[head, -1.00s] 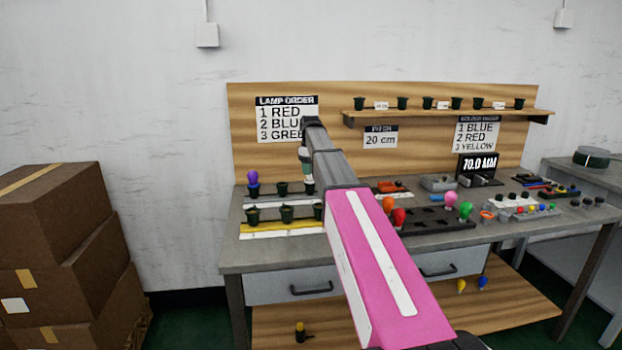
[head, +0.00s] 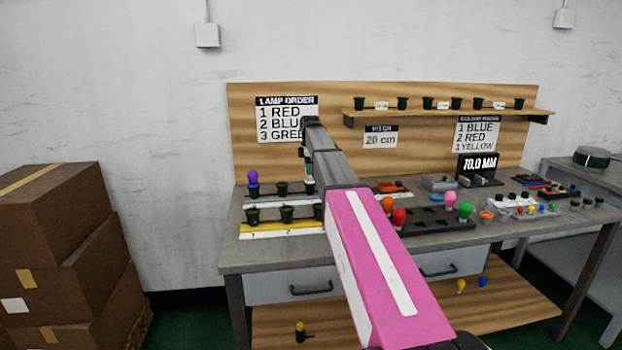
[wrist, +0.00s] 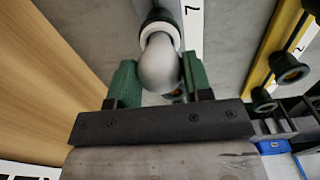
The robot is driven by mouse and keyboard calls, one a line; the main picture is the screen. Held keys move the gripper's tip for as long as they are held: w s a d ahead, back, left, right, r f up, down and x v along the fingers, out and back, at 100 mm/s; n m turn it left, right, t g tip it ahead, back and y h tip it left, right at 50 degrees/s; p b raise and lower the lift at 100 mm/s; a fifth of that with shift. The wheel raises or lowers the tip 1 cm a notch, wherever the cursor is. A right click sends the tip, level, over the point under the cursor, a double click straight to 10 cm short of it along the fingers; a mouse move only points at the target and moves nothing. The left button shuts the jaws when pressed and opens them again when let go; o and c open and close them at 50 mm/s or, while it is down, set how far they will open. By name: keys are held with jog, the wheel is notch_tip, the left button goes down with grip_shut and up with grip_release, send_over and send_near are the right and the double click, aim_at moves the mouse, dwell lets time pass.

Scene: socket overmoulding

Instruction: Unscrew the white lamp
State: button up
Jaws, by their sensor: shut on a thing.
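The white lamp (wrist: 159,66) shows in the wrist view with its rounded bulb toward the camera. Its far end sits at a dark socket (wrist: 158,20) with a pale ring around it. My gripper (wrist: 155,82) has its two green fingers on either side of the bulb and is shut on it. In the head view my arm hides most of my gripper (head: 309,182), at the right end of the back row of sockets.
A purple lamp (head: 252,177) stands in the back row's left socket. A front row of dark sockets (head: 286,214) stands on a yellow strip close by. Red (head: 399,217) and green (head: 465,209) lamps stand on a dark rack to the right.

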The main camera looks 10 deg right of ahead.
jog(key=shift+n, duration=0.5)
jog(key=n, duration=0.4)
jog(key=shift+n, duration=0.3)
jog(key=o, duration=0.9)
